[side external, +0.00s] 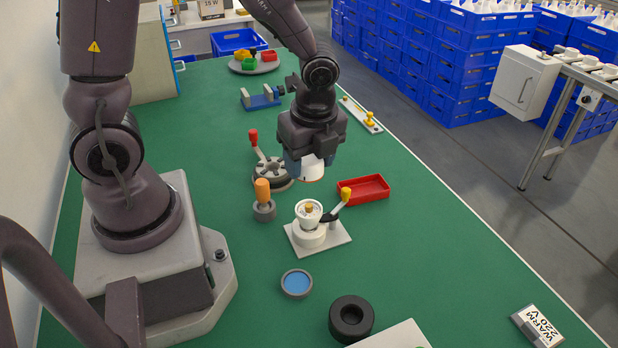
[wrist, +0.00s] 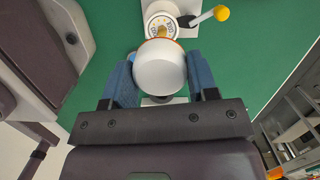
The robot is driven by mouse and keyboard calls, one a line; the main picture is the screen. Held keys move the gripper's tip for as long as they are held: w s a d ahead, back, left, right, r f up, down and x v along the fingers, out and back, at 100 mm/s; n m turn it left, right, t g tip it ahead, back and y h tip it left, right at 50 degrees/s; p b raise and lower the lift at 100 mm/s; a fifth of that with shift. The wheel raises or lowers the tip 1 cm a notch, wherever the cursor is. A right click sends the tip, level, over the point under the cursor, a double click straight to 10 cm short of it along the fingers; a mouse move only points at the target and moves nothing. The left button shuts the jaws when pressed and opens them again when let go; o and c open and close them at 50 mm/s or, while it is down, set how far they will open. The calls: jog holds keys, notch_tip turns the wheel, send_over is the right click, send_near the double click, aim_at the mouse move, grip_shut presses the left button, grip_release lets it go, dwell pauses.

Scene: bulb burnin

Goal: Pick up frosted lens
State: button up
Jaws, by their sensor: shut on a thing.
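The frosted lens (side external: 312,171) is a white dome with a thin orange rim. It sits between the blue fingers of my gripper (side external: 309,163), which is shut on it. The wrist view shows the lens (wrist: 159,68) large, between both blue fingers (wrist: 161,82). In the side view the fingers and wrist hide its upper part. I cannot tell whether it touches the green table or hangs just above it. A white round fixture (side external: 308,236) with a yellow-knobbed lever stands on a square plate, in front of the gripper in the side view; the wrist view shows it beyond the lens.
A dark round fixture (side external: 268,172) with a red-knobbed lever is close left of the lens. A red tray (side external: 363,189) lies to the right. An orange-handled tool (side external: 263,198), a blue-faced disc (side external: 297,283) and a black ring (side external: 351,318) stand nearer the camera.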

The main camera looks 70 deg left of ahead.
aim_at(309, 159)
jog(key=shift+r, duration=3)
